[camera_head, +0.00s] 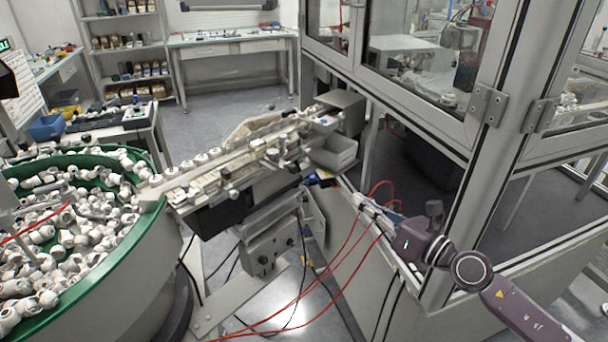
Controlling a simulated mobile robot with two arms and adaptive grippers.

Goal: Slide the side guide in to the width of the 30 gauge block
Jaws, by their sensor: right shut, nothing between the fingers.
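A linear feed track (205,182) runs from the green-rimmed bowl up to the right, with rails, clamps and posts along it. Several white caps sit in a row on its far side. The side guide seems to be among these rails, but I cannot tell exactly which part it is. I cannot make out the 30 gauge block. My right gripper (363,203) is shut and empty, right of the track and apart from it, beside the machine enclosure. My left gripper is not in view.
The bowl (118,240) full of white caps fills the left. A glazed enclosure (430,125) stands at the right. Red tubes (335,275) loop below my right gripper. A bench (235,44) stands behind.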

